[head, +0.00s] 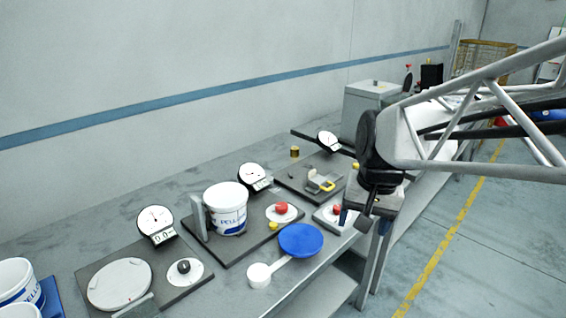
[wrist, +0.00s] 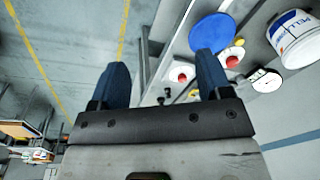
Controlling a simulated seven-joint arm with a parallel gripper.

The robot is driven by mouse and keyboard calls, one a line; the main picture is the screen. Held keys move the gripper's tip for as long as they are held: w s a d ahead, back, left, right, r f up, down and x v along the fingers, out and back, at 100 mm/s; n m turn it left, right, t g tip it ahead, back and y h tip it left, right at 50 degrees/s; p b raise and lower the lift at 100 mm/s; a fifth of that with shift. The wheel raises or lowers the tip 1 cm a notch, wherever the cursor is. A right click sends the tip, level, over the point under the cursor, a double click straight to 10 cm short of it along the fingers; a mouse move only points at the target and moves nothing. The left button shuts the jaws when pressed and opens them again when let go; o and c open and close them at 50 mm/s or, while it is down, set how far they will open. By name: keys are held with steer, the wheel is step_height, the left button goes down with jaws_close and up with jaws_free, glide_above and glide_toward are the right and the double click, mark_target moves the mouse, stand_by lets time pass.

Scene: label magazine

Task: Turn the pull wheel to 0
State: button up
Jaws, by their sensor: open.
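No label for the pull wheel is legible, so I cannot tell which knob it is. A black knob on a white disc (head: 184,267) sits on the near left plate, beside a round dial (head: 155,220). A red knob (head: 281,208) sits on the middle plate, near another dial (head: 251,176). Another red knob (head: 337,209) sits on a grey box near the table's front edge; it seems to show in the wrist view (wrist: 182,77). My gripper (head: 364,222) is open and empty beside that box, its blue fingers (wrist: 163,75) apart. Dial readings are too small to read.
A white bucket (head: 227,222) stands on the middle plate. A blue disc (head: 300,240) and white scoop (head: 259,275) lie near the front edge. The back plate carries a yellow-handled device (head: 321,184) and a dial (head: 327,140). Open floor lies right of the table.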

steer(key=w+a+f+m+g+y, duration=0.1)
steer(key=w+a+f+m, duration=0.15)
steer(key=w, duration=0.65)
steer(key=w+a+f+m+g, duration=0.1)
steer(key=w+a, duration=0.3)
steer(key=w, duration=0.6)
steer(key=m+g+y, duration=0.2)
steer(key=m, duration=0.2)
glide_toward(282, 205)
steer(key=f, duration=0.2)
steer(key=shift+s+a+r, duration=0.2)
steer(key=shift+s+a, duration=0.1)
steer(key=shift+a, duration=0.1)
steer(key=shift+x, duration=3.95)
steer(key=shift+d, duration=0.1)
steer(key=c, duration=0.9)
